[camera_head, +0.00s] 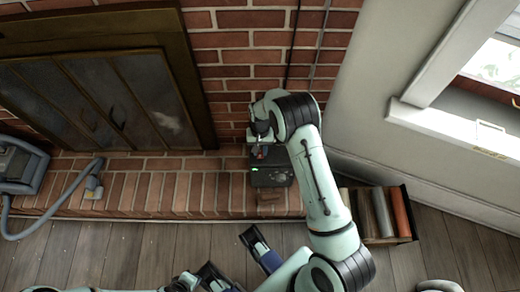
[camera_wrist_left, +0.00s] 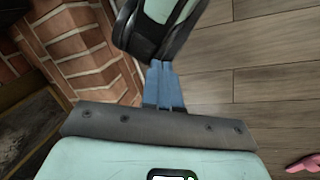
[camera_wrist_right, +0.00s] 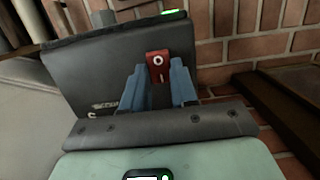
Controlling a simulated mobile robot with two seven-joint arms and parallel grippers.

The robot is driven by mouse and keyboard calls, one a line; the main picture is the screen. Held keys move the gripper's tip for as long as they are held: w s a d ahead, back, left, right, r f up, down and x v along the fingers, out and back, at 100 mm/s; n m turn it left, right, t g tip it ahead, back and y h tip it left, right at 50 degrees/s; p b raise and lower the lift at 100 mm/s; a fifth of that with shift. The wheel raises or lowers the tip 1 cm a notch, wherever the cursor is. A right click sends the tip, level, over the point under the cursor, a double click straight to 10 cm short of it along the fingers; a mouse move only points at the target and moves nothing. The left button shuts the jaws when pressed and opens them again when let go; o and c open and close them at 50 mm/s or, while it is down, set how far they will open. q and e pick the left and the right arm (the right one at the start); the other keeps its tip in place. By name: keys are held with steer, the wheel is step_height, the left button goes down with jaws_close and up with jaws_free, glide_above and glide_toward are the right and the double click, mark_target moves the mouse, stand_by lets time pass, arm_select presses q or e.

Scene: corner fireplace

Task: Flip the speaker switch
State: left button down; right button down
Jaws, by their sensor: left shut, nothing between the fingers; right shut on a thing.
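The speaker is a black box (camera_head: 272,178) on the brick hearth, with a small green light lit on it. In the right wrist view its dark face (camera_wrist_right: 95,80) carries a red switch (camera_wrist_right: 158,62) marked with a circle and a bar. My right gripper (camera_wrist_right: 159,85) has its blue fingers on either side of this switch and is shut on it. In the head view my right gripper (camera_head: 259,150) is at the speaker's top edge, partly hidden by its own wrist. My left gripper (camera_wrist_left: 165,85) is shut and empty, its fingers together above the floor.
A brown-framed fireplace (camera_head: 120,95) fills the brick wall at left. A grey vacuum-like device (camera_head: 20,165) with a hose lies at far left. A crate of books (camera_head: 382,212) stands right of the speaker. A pink object (camera_wrist_left: 304,163) lies on the wooden floor.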

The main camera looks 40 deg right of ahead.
steer(key=c, duration=0.9)
jaws_free()
arm_select(q)
steer(key=shift+g+h, duration=0.3)
steer(key=shift+g, duration=0.4)
steer(key=s+r, duration=0.1)
steer(key=s+d+r+p, duration=0.1)
steer(key=s+r+p, duration=0.1)
steer(key=shift+s+d, duration=0.3)
steer(key=shift+s, duration=0.05)
arm_select(e)
steer(key=r, duration=0.4)
steer(key=w+d+r, duration=0.1)
steer(key=r, duration=0.8)
steer(key=shift+w+d+r, duration=0.1)
steer(key=shift+w+d, duration=0.15)
steer(key=shift+w, duration=0.1)
